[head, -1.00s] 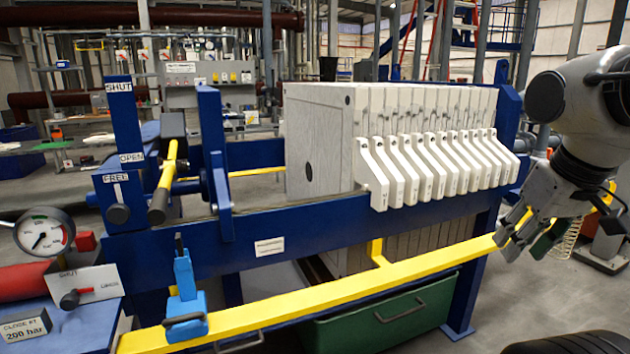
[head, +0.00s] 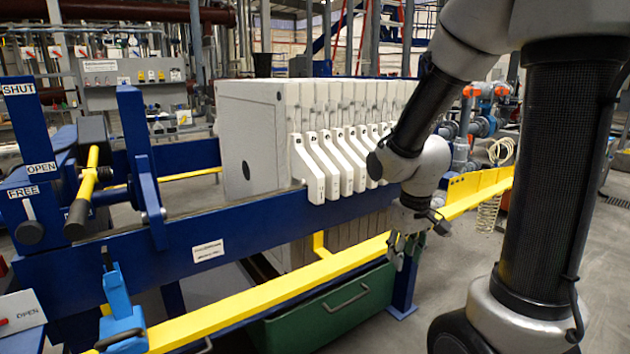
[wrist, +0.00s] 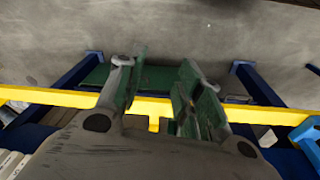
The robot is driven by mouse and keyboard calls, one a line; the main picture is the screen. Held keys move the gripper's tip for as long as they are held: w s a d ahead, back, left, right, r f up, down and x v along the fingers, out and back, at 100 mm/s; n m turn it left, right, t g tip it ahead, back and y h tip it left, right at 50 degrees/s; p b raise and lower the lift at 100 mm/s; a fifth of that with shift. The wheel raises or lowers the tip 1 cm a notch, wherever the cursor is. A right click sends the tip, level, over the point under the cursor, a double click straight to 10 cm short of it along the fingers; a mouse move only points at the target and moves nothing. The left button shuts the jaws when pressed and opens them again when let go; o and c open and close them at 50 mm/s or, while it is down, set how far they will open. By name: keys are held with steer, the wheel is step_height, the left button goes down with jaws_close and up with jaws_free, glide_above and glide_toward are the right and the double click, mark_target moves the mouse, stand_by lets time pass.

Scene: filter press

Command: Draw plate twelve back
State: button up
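The white filter plates (head: 300,100) stand in a packed row on the blue press frame, their sloping white handles (head: 310,170) jutting toward me. The marks on the handles are too small to read, so I cannot tell which is plate twelve. My arm hides the far right end of the row. My gripper (head: 402,250) hangs below the handles near the yellow rail (head: 280,292), pointing down. In the wrist view my gripper (wrist: 160,80) has its green-padded fingers apart with nothing between them, over the yellow rail (wrist: 150,105).
A green drip tray (head: 325,308) sits under the press. A blue clamp-like fitting (head: 120,310) sits on the yellow rail at left. A yellow-gripped lever (head: 85,190) and SHUT/OPEN post (head: 28,130) stand at the left end. Grey floor (head: 415,335) is open at front.

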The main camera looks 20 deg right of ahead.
steer(key=w+f+n+t, duration=0.1)
steer(key=w+f+t, duration=0.2)
steer(key=w+f, duration=0.5)
steer(key=n+t+y, duration=0.2)
steer(key=t+y, duration=0.4)
steer(key=t, duration=0.6)
glide_toward(321, 181)
steer(key=x, duration=0.4)
steer(key=shift+w+f, duration=0.25)
steer(key=shift+f, duration=0.15)
steer(key=shift+w+a+r+t, duration=0.15)
steer(key=shift+w+r+t, duration=0.05)
steer(key=shift+w+t, duration=0.1)
steer(key=x, duration=0.7)
jaws_close()
